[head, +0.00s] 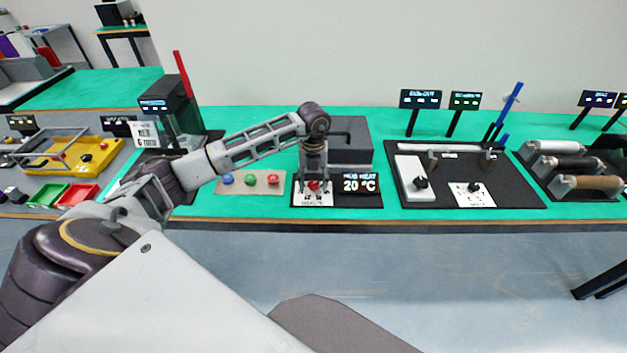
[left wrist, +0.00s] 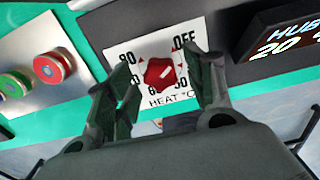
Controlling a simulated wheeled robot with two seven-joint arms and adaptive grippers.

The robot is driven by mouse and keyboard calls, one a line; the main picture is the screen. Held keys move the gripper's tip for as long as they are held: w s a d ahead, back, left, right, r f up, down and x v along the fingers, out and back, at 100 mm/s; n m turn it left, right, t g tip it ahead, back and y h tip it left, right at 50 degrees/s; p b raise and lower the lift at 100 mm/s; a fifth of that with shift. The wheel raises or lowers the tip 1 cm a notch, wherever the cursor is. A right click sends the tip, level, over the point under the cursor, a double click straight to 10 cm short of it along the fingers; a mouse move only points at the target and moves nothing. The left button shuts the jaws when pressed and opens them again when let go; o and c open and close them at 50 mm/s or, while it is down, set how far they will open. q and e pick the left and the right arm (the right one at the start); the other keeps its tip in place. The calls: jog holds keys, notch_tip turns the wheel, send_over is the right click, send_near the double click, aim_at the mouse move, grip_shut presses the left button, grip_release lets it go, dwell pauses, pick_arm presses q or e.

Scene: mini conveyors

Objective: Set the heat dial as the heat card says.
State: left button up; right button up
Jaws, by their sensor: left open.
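The heat dial, a red knob (left wrist: 159,73) with a short white mark, sits on a white plate printed "OFF", "HEAT °C" and numbers partly hidden by my fingers. My left gripper (left wrist: 158,98) is open, with one finger on each side of the dial; I cannot tell whether they touch it. In the head view the left gripper (head: 314,178) points straight down over the dial plate (head: 314,200). The display (head: 358,185) beside it reads "HUB HEAT 20 °C". A white card (head: 146,135) stands at left, its print too small to read. My right gripper is not in view.
A grey panel (head: 235,187) with blue, green and red buttons lies left of the dial. A dark grey box (head: 350,140) stands behind it. A black board (head: 462,165) with another dial is at right. Green counter shows between them.

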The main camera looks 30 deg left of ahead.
pick_arm(q)
jog(key=c, duration=1)
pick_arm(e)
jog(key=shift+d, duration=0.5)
pick_arm(q)
jog(key=shift+m, duration=0.3)
